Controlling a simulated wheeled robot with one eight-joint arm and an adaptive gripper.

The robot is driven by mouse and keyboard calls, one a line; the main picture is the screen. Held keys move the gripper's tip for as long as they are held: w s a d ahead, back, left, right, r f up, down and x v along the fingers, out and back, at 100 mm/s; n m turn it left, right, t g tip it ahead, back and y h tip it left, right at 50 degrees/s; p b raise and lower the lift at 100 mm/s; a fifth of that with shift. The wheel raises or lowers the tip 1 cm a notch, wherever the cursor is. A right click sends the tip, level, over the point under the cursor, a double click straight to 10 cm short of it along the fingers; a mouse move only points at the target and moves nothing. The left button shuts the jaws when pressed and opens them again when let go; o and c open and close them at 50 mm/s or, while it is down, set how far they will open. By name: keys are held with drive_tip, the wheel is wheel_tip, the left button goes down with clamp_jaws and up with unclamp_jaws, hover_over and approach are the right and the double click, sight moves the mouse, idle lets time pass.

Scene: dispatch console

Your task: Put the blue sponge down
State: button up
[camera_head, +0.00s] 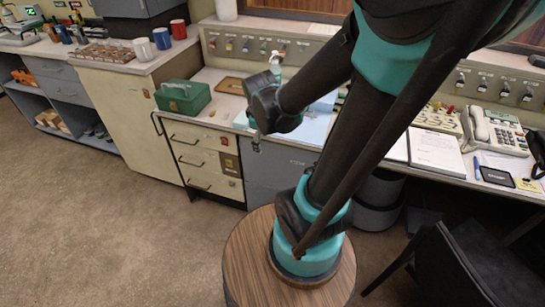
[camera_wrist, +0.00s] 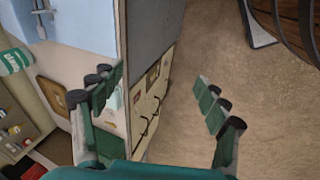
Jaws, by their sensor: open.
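My gripper (camera_wrist: 162,97) is open, its two green and dark fingers spread wide on either side of the wrist view. Nothing shows between the fingers except the desk's drawer front and the floor behind. I cannot make out a blue sponge for certain in either view. A small pale blue-green patch (camera_wrist: 113,103) shows just behind the left finger, mostly hidden, and I cannot tell what it is. A light blue flat surface (camera_wrist: 83,22) lies on the desk; it shows in the head view (camera_head: 312,127) too, partly behind my arm.
A green box (camera_head: 183,97) stands on the desk (camera_head: 222,113) left of my arm, near a brown tray (camera_head: 231,86). A spray bottle (camera_head: 276,66) stands behind. At right are a phone (camera_head: 494,130), papers (camera_head: 436,150) and a dark chair (camera_head: 465,265). The left floor is clear.

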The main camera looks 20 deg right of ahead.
drive_tip(key=s+f+m+y, duration=0.1)
drive_tip(key=s+f+m, duration=0.2)
drive_tip(key=s+m, duration=0.4)
drive_tip(key=m, duration=0.2)
drive_tip(key=shift+s+d+m, duration=0.4)
idle(0.4)
drive_tip(key=shift+o, duration=0.5)
drive_tip(key=shift+w+r, duration=0.1)
drive_tip(key=w+a+r+m+h, duration=0.1)
drive_tip(key=w+a+r+m, duration=0.2)
drive_tip(key=w, duration=0.5)
drive_tip(key=w+a+r+m+h, duration=0.1)
drive_tip(key=w+a+r+m, duration=0.1)
drive_tip(key=w+r, duration=0.5)
drive_tip(key=w+a+r+m, duration=0.1)
drive_tip(key=w+a+m, duration=0.15)
drive_tip(key=w, duration=0.75)
hover_over(243, 117)
drive_tip(key=s+a, duration=0.2)
wheel_tip(243, 117, down, 10)
drive_tip(key=shift+s, duration=0.1)
drive_tip(key=x, duration=0.4)
drive_tip(key=shift+s+d, duration=0.1)
drive_tip(key=shift+d, duration=0.3)
drive_tip(key=shift+w+d+f, duration=0.15)
drive_tip(key=shift+w+f, duration=0.05)
drive_tip(key=shift+f, duration=0.5)
